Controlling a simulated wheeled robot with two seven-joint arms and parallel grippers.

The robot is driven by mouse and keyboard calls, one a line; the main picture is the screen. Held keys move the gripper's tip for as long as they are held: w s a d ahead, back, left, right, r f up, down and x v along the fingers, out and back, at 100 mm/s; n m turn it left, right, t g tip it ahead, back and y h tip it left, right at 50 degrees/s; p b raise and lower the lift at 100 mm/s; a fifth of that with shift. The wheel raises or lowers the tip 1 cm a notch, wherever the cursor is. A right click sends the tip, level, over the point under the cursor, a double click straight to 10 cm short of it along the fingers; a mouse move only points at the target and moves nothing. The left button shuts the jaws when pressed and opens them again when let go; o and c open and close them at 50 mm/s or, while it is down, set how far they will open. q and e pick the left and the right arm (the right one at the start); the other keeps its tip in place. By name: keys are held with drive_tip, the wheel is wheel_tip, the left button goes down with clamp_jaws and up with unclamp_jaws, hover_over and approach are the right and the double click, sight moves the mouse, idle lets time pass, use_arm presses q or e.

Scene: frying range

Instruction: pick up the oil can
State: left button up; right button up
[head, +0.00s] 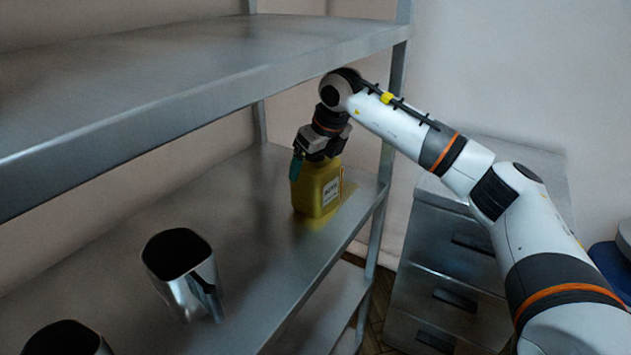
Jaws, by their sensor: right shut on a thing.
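The oil can (318,190) is a yellow container with a pale label on its front. It is upright at the right end of the middle metal shelf (262,262), with a yellow reflection beneath it; I cannot tell whether it touches the shelf. My right gripper (312,160) comes down from above and is shut on the top of the oil can. The gripper hides the can's top and handle. My left gripper is not in view.
A metal pitcher (185,275) stands on the same shelf, nearer and to the left. Another dark-mouthed vessel (66,340) is at the bottom left. The upper shelf (190,75) overhangs the can's level. A shelf post (378,235) and a drawer cabinet (440,265) are at the right.

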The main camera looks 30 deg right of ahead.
drive_tip(key=shift+r, duration=0.15)
drive_tip(key=shift+w+r, duration=0.1)
drive_tip(key=shift+r, duration=0.3)
drive_tip(key=shift+d+r, duration=0.1)
drive_tip(key=shift+r, duration=0.15)
drive_tip(key=s+d+b, duration=0.2)
drive_tip(key=s, duration=0.6)
drive_tip(key=s+d+b, duration=0.2)
drive_tip(key=s, duration=0.7)
drive_tip(key=shift+s+d, duration=0.2)
drive_tip(key=shift+d, duration=0.2)
